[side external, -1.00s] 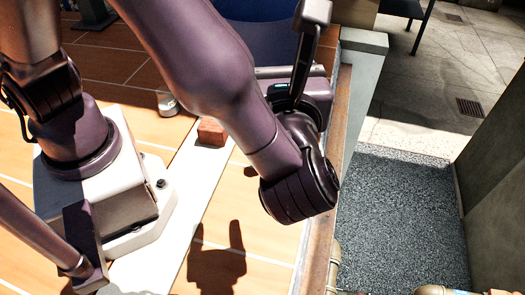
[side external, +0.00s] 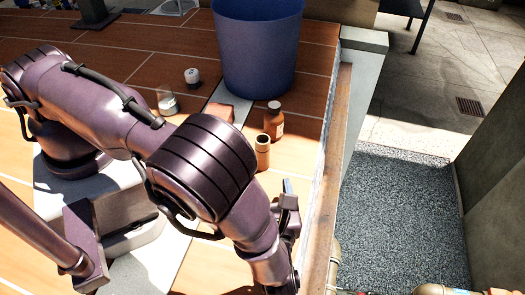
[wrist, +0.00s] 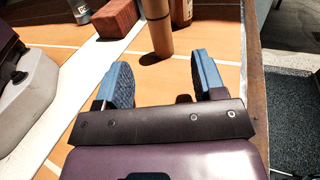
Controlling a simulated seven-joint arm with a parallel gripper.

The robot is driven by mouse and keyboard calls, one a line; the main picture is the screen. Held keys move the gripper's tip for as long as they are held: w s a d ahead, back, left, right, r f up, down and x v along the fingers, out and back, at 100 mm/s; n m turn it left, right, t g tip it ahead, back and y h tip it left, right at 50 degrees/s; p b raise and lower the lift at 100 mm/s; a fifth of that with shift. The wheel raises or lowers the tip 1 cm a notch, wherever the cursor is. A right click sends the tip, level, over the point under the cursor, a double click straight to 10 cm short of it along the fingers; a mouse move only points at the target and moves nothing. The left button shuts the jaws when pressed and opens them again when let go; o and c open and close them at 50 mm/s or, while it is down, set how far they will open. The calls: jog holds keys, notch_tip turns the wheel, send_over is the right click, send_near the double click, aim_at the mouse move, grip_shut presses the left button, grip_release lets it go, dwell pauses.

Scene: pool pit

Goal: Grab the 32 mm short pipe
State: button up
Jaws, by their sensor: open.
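A short tan-brown cylinder (side external: 262,152) with a dark band near its top stands upright on the tiled deck; it looks like the short pipe, but I cannot read its size. In the wrist view the same cylinder (wrist: 161,38) stands beyond the fingertips, roughly in line with the gap between them, and its top is cut off. My gripper (wrist: 163,78) is open, with blue pads on both fingers and nothing between them. In the side view my gripper (side external: 287,192) is low, on the near side of the cylinder and apart from it, partly hidden by my arm.
A brown bottle (side external: 273,122) stands just behind the cylinder, and a red brick (side external: 221,112) lies to its left. A large blue bucket (side external: 257,50) is farther back. The deck's raised edge (side external: 335,165) is on the right.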

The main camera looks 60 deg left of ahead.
aim_at(262, 141)
jog(key=x, duration=0.6)
jog(key=shift+w+a+r, duration=0.1)
jog(key=shift+a, duration=0.25)
jog(key=x, duration=0.3)
jog(key=r+x, duration=0.1)
jog(key=x, duration=0.1)
jog(key=shift+w+a, duration=0.1)
jog(key=shift+a, duration=0.2)
jog(key=c, duration=1)
